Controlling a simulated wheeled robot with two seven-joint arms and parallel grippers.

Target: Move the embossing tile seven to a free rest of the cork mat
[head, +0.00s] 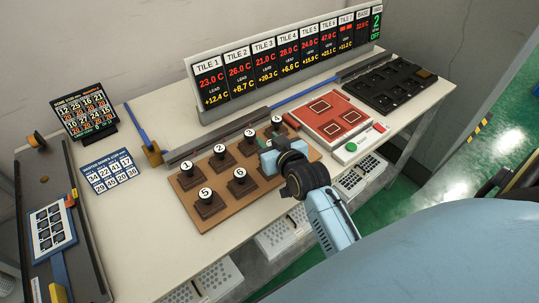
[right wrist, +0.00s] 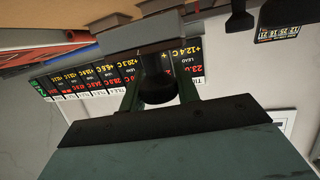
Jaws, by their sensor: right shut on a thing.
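The brown cork mat (head: 222,207) lies on the white table with black knobbed, numbered tiles on it. Tiles one (head: 187,167), two (head: 219,151), three (head: 250,135) and four (head: 276,121) form the back row. Tiles five (head: 206,199) and six (head: 239,176) stand in the front row. My right gripper (head: 268,160) is over the mat, right of tile six. In the right wrist view its fingers are shut on a round black knob (right wrist: 157,82) with a grey slab at its end. Its number is hidden. My left gripper is out of view.
Right of the mat are a red board (head: 335,116) and a white box with a green button (head: 351,147). A black tray (head: 392,87) lies farther right. A long display (head: 285,58) stands behind.

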